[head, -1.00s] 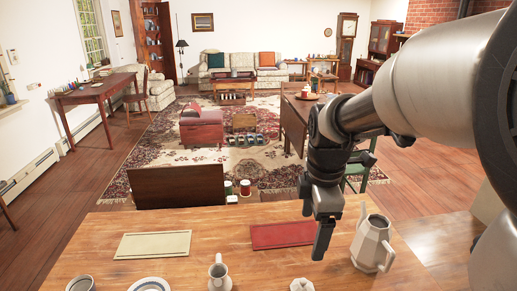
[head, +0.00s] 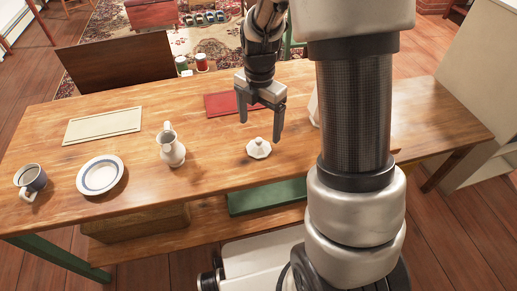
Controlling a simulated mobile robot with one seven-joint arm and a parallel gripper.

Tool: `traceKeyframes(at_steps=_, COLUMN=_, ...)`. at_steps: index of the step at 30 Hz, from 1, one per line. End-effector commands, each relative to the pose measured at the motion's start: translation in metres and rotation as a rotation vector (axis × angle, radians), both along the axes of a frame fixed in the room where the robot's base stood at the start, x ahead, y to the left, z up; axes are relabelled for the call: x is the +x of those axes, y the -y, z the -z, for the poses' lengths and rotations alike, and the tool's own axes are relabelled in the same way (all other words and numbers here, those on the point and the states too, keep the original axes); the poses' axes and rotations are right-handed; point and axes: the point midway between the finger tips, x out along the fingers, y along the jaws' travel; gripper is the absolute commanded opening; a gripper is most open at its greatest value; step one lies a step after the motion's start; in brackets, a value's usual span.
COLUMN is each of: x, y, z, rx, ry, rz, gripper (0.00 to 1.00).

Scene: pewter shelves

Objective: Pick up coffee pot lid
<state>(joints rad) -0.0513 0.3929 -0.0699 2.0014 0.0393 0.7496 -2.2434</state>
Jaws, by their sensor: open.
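The coffee pot lid (head: 259,149), small, white and faceted with a knob on top, lies on the wooden table (head: 215,182) near its front edge. My gripper (head: 260,127) is open and empty, pointing down, with its two fingers apart. In the picture it is just above the lid; the exact height gap is hard to tell. The white coffee pot (head: 314,108) is mostly hidden behind my arm, with only a sliver showing to the right of the gripper.
A white jug (head: 171,148) stands left of the lid. A plate (head: 101,175), a mug (head: 31,179) and a cream board (head: 103,125) are further left. A red board (head: 222,104) lies behind the gripper. Bare tabletop surrounds the lid's left and front.

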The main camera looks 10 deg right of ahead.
Motion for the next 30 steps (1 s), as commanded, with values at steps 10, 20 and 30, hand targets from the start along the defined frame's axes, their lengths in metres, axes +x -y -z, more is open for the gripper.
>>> traceKeyframes(at_steps=10, x=0.000, y=-0.001, z=0.030, rx=0.000, ry=0.000, rz=0.001, gripper=0.83)
traceKeyframes(at_steps=20, x=-0.002, y=-0.004, z=0.074, rx=-0.001, ry=0.000, rz=0.001, gripper=0.83)
traceKeyframes(at_steps=30, x=-0.001, y=-0.004, z=0.076, rx=-0.001, ry=0.002, rz=0.001, gripper=0.68)
